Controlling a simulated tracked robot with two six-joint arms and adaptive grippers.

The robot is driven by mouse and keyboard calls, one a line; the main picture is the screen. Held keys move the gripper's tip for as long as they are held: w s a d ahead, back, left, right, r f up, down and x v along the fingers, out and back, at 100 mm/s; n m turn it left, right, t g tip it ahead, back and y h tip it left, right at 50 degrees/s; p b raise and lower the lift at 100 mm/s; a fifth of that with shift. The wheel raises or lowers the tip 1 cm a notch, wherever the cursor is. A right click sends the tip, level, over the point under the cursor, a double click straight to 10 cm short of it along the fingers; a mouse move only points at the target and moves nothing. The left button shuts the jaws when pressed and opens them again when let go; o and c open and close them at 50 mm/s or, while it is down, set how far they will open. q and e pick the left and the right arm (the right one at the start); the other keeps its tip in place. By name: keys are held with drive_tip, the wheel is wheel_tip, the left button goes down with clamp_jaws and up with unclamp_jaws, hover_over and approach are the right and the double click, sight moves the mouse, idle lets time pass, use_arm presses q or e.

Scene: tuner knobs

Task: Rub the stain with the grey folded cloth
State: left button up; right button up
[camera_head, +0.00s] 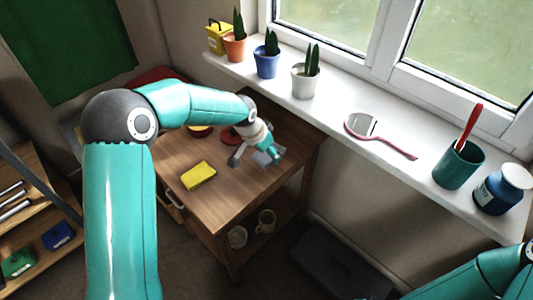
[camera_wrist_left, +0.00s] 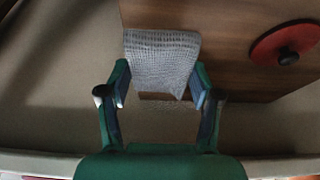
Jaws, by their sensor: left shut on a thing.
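My left gripper (camera_head: 257,157) is low over the right part of the wooden table (camera_head: 225,205). It is shut on the grey folded cloth (camera_head: 262,159), of which only a small part shows in the head view. In the left wrist view the grey woven cloth (camera_wrist_left: 162,62) sits between the two fingertips (camera_wrist_left: 160,90) and sticks out beyond them, over the table near its edge. I cannot tell whether the cloth touches the tabletop. I cannot make out a stain in either view. My right gripper is not in view; only part of that arm shows at lower right.
A yellow sponge-like block (camera_head: 198,176) lies on the table. A red round lid with a black knob (camera_wrist_left: 287,47) lies close right of the cloth in the wrist view. The windowsill holds potted plants (camera_head: 266,61), a hand mirror (camera_head: 362,125), a teal cup (camera_head: 458,166) and a blue jar (camera_head: 500,190).

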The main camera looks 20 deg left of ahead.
use_arm(q)
drive_tip(key=shift+r+p, duration=0.45)
drive_tip(key=shift+r, duration=0.7)
